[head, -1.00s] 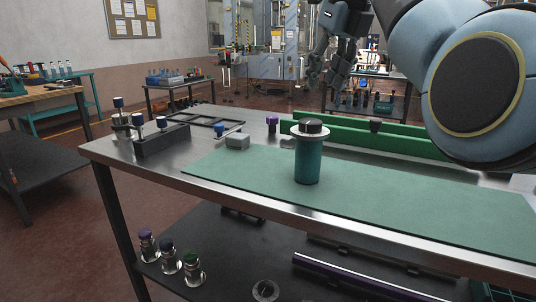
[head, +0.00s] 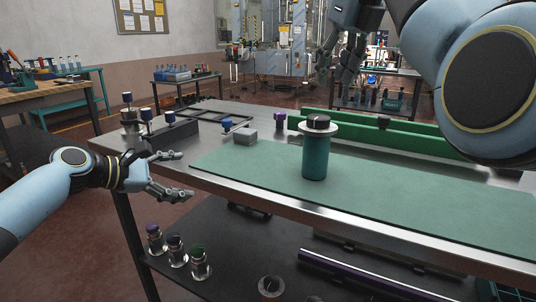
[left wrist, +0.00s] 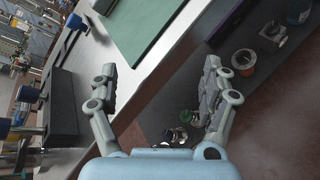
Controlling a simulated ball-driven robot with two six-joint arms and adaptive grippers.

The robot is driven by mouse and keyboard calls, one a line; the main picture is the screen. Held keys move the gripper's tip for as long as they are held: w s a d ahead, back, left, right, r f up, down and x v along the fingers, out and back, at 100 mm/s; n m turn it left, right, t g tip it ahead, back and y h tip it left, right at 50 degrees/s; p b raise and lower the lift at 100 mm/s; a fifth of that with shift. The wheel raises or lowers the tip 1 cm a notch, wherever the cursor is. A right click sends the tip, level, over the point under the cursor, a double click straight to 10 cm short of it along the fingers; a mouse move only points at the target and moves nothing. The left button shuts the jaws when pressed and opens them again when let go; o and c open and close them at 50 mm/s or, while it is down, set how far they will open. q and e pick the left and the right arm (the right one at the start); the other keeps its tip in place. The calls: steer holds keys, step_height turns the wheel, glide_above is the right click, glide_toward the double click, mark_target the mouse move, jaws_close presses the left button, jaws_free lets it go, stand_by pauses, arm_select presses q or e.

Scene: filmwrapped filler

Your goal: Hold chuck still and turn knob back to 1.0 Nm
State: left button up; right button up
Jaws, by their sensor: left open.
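A teal cylinder (head: 315,158) stands upright on the green mat (head: 400,200).
A dark block with blue-topped pieces (head: 168,135) stands near my left gripper. A grey block (head: 245,134), a purple-topped piece (head: 280,121) and a green rail (head: 400,134) lie behind the mat. Capped pieces (head: 177,250) stand on the lower shelf. The mat around the cylinder is clear.

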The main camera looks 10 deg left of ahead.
mark_target(306, 146)
arm_select(q)
steer(key=d+r+h, duration=0.1)
steer(key=d, duration=0.2)
steer(key=d+r+n+h, duration=0.1)
steer(key=d+r, duration=0.1)
steer(key=d, duration=0.2)
steer(key=d+r+n+h, duration=0.1)
steer(key=d, duration=0.2)
steer(key=shift+w+d+r+h, duration=0.2)
steer(key=shift+w+r+h, duration=0.1)
steer(key=shift+w+r, duration=0.05)
steer(key=d+r+n+h, duration=0.1)
steer(key=d, duration=0.3)
steer(key=d+n+h, duration=0.1)
steer(key=d, duration=0.3)
steer(key=d+r+n, duration=0.1)
steer(key=d, duration=0.3)
steer(key=shift+s+r+h, duration=0.35)
steer(key=shift+s+h, duration=0.05)
steer(key=x, duration=1)
steer(key=shift+w+d, duration=0.15)
steer(key=shift+w, duration=0.1)
jaws_close()
steer(key=c, duration=0.7)
jaws_free()
steer(key=shift+c, duration=0.2)
steer(key=c, duration=0.8)
